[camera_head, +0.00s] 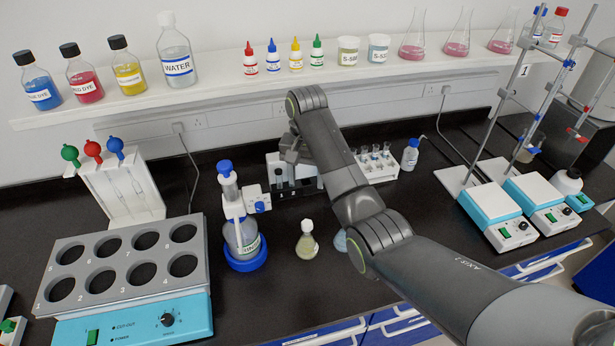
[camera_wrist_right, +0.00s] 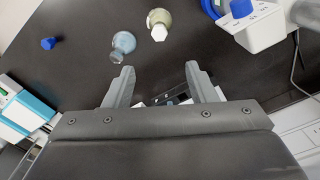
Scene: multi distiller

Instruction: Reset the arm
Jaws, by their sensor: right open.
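My right arm (camera_head: 345,180) reaches in from the lower right and bends over the middle of the bench. Its gripper (camera_head: 289,152) is above the back of the bench, near a small white-and-black device (camera_head: 284,184). In the right wrist view the two fingers of the gripper (camera_wrist_right: 158,86) stand wide apart. Part of a dark device with white parts (camera_wrist_right: 170,97) shows beyond and between them; I see nothing held. My left arm is not in view.
A yellowish flask (camera_head: 307,243) and a bluish flask (camera_head: 341,240), partly hidden by my arm, stand on the bench. A bottle-top dispenser (camera_head: 243,225) is left of them. A shelf (camera_head: 225,88) with bottles runs behind. Stirrers with stands (camera_head: 491,215) are at right.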

